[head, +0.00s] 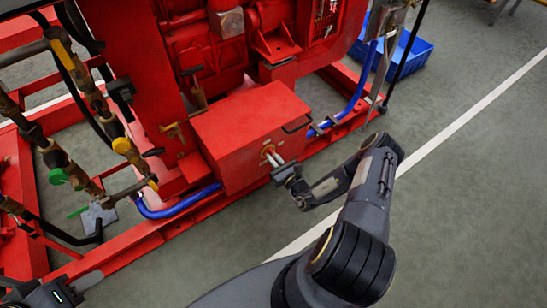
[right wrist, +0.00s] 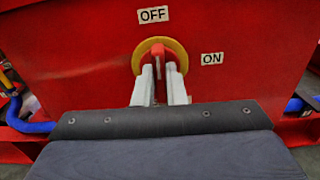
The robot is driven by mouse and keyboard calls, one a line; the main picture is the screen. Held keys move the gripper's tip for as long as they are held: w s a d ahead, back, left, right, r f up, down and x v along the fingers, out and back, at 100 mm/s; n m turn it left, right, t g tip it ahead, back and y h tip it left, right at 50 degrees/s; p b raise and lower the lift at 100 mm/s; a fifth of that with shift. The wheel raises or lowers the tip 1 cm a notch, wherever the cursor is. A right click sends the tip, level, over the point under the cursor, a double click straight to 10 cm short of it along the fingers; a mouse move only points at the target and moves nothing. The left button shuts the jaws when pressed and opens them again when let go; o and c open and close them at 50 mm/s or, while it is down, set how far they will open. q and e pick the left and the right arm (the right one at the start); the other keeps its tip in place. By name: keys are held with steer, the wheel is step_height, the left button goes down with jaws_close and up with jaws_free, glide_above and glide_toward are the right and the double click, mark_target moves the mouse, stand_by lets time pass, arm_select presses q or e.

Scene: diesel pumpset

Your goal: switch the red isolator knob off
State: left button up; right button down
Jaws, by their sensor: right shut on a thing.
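The red isolator knob (right wrist: 158,52) sits on a round yellow plate (right wrist: 146,48) on the front of a red box (head: 250,122). In the right wrist view the knob stands about upright, its top toward the OFF label (right wrist: 153,15). The ON label (right wrist: 212,59) is to the right. My right gripper (right wrist: 160,75) has its two pale fingers on either side of the knob, shut on it. It also shows in the head view (head: 272,158), where the knob itself is mostly hidden. My left gripper (head: 75,287) is partly in view at the bottom left corner; its opening is unclear.
The red box is on a red frame with engine parts behind it. Pipes with valves (head: 55,155) stand at the left. Blue hoses (head: 175,208) run beside the box. A blue crate (head: 412,55) is on the floor behind. The floor at right is clear.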

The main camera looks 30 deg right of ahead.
stand_by(0.3)
steer(key=c, duration=1.5)
jaws_free()
steer(key=s, duration=0.2)
steer(key=s+p, duration=0.1)
steer(key=s, duration=0.5)
steer(key=shift+d, duration=0.3)
steer(key=shift+w, duration=0.1)
